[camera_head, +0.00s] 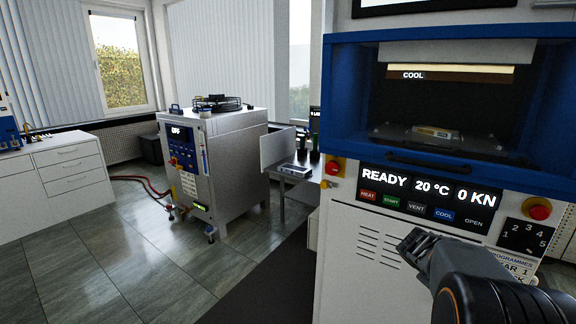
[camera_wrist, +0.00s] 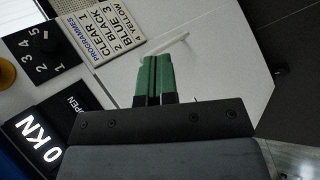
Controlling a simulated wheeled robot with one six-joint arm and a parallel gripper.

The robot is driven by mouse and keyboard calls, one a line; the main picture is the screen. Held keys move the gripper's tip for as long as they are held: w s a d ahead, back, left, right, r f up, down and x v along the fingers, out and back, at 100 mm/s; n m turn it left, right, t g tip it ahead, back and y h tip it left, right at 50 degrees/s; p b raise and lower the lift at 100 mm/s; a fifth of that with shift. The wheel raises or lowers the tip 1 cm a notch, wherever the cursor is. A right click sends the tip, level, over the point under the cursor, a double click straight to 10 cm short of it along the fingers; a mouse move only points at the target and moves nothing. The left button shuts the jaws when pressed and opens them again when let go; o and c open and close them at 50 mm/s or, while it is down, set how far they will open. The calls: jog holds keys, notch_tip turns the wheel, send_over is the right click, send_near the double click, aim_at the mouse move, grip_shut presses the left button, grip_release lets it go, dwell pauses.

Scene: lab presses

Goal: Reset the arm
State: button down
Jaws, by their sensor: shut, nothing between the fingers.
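My gripper (camera_head: 416,240) is in front of the lower front panel of the blue and white press (camera_head: 345,100), in the head view. In the wrist view its two green fingers (camera_wrist: 154,80) are together with nothing between them. The panel's white face lies beyond the fingertips. The press display reads READY, 20 °C and 0 KN, and the KN part (camera_wrist: 40,135) shows at the left of the wrist view.
Red stop buttons (camera_head: 539,209) and a programme dial (camera_head: 524,238) are on the press front, close to my arm. A steel unit (camera_head: 235,160) on the floor shows OFF, with red hoses beside it. White drawers (camera_head: 70,165) stand at the left.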

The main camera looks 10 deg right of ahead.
jog(key=s+a+r+t+y+p, duration=0.1)
jog(key=s+a+r+y+p, duration=0.2)
jog(key=a, duration=0.6)
jog(key=s+a+r+m+t+y+p, duration=0.1)
jog(key=s+a+r+y+p, duration=0.2)
jog(key=a, duration=0.7)
jog(key=s+a+r+t+y+p, duration=0.2)
jog(key=s+a+r+y+p, duration=0.1)
jog(key=a+r+p, duration=0.3)
jog(key=a+r, duration=0.2)
jog(key=a, duration=0.2)
jog(key=shift+a+m+p, duration=0.25)
jog(key=shift+m+p, duration=0.05)
jog(key=shift+m, duration=0.1)
